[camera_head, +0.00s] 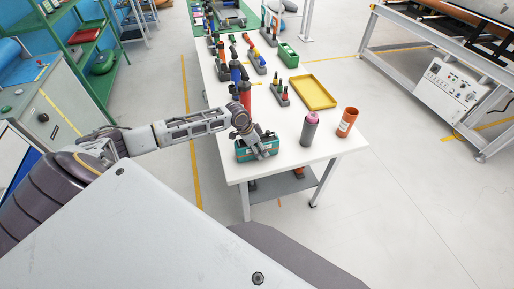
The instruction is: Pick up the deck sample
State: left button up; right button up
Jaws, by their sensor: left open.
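I cannot make out with certainty which thing is the deck sample. My left arm reaches in from the left over the near end of the white table (290,165). My left gripper (261,150) is open and points down at a teal box (243,155) near the table's front left corner. The gripper covers part of the box and of the small dark items in it. I cannot tell whether the fingers touch anything there. My right gripper is not in view.
A dark bottle with a pink top (310,130) and an orange cup (347,122) stand right of the teal box. Bare tabletop lies between the box and the dark bottle.

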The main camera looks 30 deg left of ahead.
pick_arm(q)
jog(key=c, duration=1)
jog(key=shift+o, duration=0.2)
jog(key=shift+r, duration=0.15)
jog(key=shift+r+b, duration=0.5)
jog(key=shift+r, duration=4.4)
